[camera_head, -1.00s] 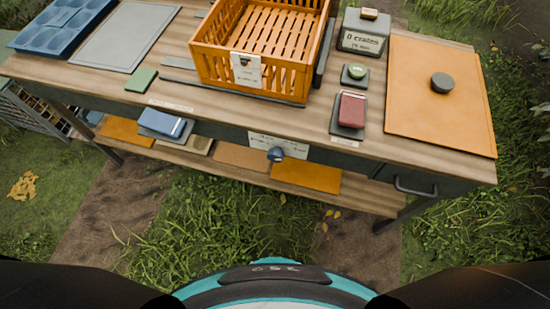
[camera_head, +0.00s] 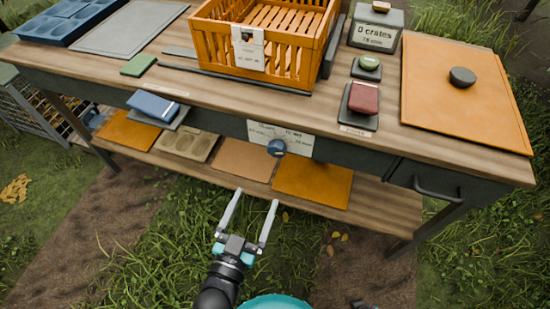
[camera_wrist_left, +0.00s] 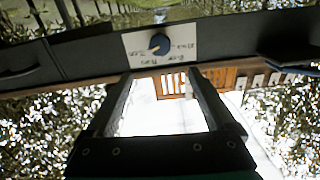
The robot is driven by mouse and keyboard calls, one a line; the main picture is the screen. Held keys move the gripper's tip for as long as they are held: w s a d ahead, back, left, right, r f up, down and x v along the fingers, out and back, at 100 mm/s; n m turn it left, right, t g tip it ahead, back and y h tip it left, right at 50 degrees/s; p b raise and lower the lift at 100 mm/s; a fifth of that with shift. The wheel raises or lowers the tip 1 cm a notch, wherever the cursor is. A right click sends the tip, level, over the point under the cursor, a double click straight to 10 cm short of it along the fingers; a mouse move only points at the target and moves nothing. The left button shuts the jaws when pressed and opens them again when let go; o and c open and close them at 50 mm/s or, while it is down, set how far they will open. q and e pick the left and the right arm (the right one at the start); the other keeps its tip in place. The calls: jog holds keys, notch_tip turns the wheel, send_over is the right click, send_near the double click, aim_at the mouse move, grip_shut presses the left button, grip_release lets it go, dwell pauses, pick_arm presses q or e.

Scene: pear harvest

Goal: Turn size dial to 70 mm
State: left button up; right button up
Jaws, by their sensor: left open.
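The size dial (camera_head: 277,147) is a round dark-blue knob on a white label plate (camera_head: 299,145) at the front face of the workbench. The plate carries several printed marks, too small to read surely. My left gripper (camera_head: 257,197) is open and empty, in front of and below the dial, its fingers pointing at the bench. In the left wrist view, the dial (camera_wrist_left: 159,44) shows beyond the open fingers (camera_wrist_left: 160,75), near the top middle, with a pale pointer mark. The fingers are apart from it. My right gripper is not clearly in view.
An orange crate (camera_head: 208,55) stands on the bench above the dial. The lower shelf (camera_head: 380,205) holds several flat mats. A drawer handle (camera_head: 437,190) juts out at right.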

aim_at(275, 152)
pick_arm(q)
jog(key=b+x, duration=0.3)
jog(key=x, duration=1)
jog(key=shift+f+b, duration=0.1)
jog(key=shift+b, duration=0.2)
jog(key=shift+b+x, duration=0.3)
jog(key=shift+x, duration=0.7)
pick_arm(e)
jog(key=w+a+r, duration=0.5)
jog(key=w, duration=0.1)
jog(key=shift+w, duration=0.15)
pick_arm(q)
jog(key=shift+c, duration=0.2)
jog(key=c, duration=1.3)
